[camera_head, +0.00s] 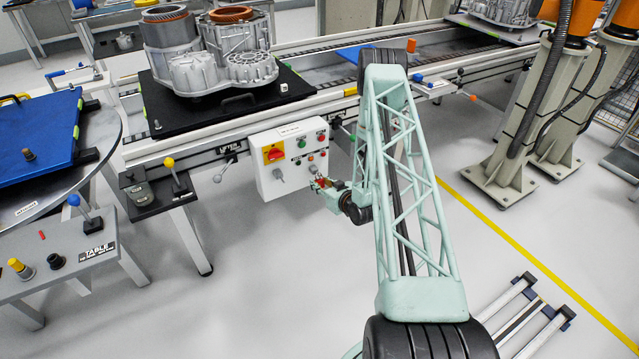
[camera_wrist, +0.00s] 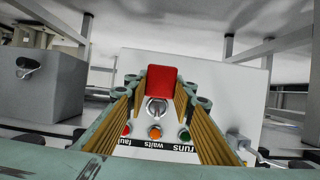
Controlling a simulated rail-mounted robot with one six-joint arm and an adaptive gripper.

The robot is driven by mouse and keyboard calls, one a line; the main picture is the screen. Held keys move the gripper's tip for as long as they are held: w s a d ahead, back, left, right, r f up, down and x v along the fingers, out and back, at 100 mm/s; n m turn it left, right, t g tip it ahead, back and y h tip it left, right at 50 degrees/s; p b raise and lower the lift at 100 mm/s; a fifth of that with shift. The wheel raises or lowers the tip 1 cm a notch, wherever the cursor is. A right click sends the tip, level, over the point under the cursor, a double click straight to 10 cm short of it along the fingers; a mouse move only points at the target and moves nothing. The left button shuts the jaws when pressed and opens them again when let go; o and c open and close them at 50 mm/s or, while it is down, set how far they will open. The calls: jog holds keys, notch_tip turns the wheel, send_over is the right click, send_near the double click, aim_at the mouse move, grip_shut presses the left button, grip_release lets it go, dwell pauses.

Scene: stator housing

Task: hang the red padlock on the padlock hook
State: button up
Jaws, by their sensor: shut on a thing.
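The red padlock (camera_wrist: 155,80) is between the fingertips of my gripper (camera_wrist: 163,90) in the wrist view, its red body facing the camera. A rounded silver part (camera_wrist: 157,109) shows just below the red body there; I cannot tell whether it is the shackle or part of the panel behind. In the head view my gripper (camera_head: 322,184) is small, in front of the lower right of the white control box (camera_head: 262,188), with a bit of red at its tip. A silver fitting (camera_head: 278,173) shows on that box's lower face; I cannot tell whether it is the padlock hook.
Red, orange (camera_wrist: 155,132) and green lamps line up beneath the padlock in the wrist view. A grey box (camera_wrist: 40,95) stands at its left. The conveyor (camera_head: 330,95) runs behind the control box. A stator housing (camera_head: 220,60) sits on a black plate.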

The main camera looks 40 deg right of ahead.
dwell(0.4)
jog(key=o, duration=1)
jog(key=shift+p+v, duration=0.45)
jog(key=shift+v, duration=1.9)
dwell(0.7)
jog(key=v, duration=1.2)
jog(key=shift+w, duration=0.2)
dwell(1.0)
